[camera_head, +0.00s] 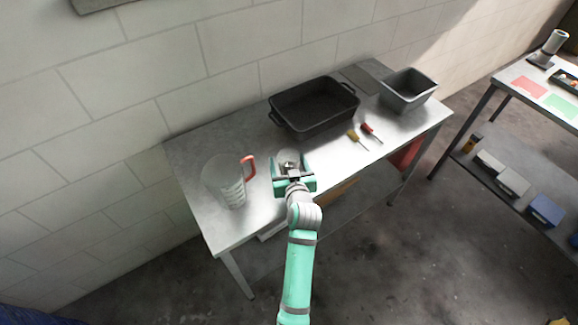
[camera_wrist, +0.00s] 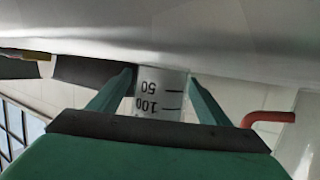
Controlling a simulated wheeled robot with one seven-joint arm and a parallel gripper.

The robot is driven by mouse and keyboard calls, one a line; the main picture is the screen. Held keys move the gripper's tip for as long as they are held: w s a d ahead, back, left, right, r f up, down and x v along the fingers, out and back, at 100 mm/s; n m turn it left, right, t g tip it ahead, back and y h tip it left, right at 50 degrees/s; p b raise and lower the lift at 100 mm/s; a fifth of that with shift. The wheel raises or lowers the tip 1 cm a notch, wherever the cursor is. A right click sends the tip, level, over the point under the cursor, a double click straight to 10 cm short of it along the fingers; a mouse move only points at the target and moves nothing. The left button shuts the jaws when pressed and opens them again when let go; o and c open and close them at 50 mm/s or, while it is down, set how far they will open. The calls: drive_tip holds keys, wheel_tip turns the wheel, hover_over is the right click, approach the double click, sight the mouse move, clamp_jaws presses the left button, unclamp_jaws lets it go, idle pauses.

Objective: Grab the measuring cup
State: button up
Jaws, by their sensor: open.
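A small clear cup with black marks reading 50 and 100 (camera_wrist: 160,101) stands between my fingers in the wrist view, where the picture is upside down. In the head view the cup (camera_head: 288,156) shows at the table's front part, partly hidden by my gripper (camera_head: 290,163). My gripper in the wrist view (camera_wrist: 163,82) is open, with one finger on each side of the cup. I cannot tell whether the fingers touch it. A larger clear measuring jug (camera_head: 223,181) with a red handle stands upright to the left; its handle (camera_wrist: 268,117) also shows in the wrist view.
A black roasting pan (camera_head: 313,106) stands behind my gripper. A grey bin (camera_head: 408,91) is at the table's right end. A yellow and a red screwdriver (camera_head: 371,133) lie right of my gripper. A tiled wall runs behind the table.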

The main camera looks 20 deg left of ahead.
drive_tip(key=shift+w+a+f, duration=0.2)
drive_tip(key=shift+w+a, duration=0.1)
drive_tip(key=shift+w, duration=0.2)
drive_tip(key=c, duration=1.2)
drive_tip(key=shift+r, duration=0.15)
drive_tip(key=shift+r, duration=1.3)
drive_tip(key=s+r, duration=0.1)
drive_tip(key=r, duration=0.1)
drive_tip(key=s+r, duration=0.4)
drive_tip(key=shift+d, duration=0.15)
approach(282, 154)
drive_tip(key=shift+s+a+r, duration=0.5)
drive_tip(key=shift+s+r, duration=0.1)
drive_tip(key=shift+r, duration=0.2)
drive_tip(key=shift+s+a+r, duration=0.55)
drive_tip(key=shift+s+r, duration=0.1)
drive_tip(key=shift+r, duration=0.15)
drive_tip(key=shift+s+a+r, duration=0.5)
drive_tip(key=shift+s+r, duration=0.1)
drive_tip(key=shift+r, duration=0.2)
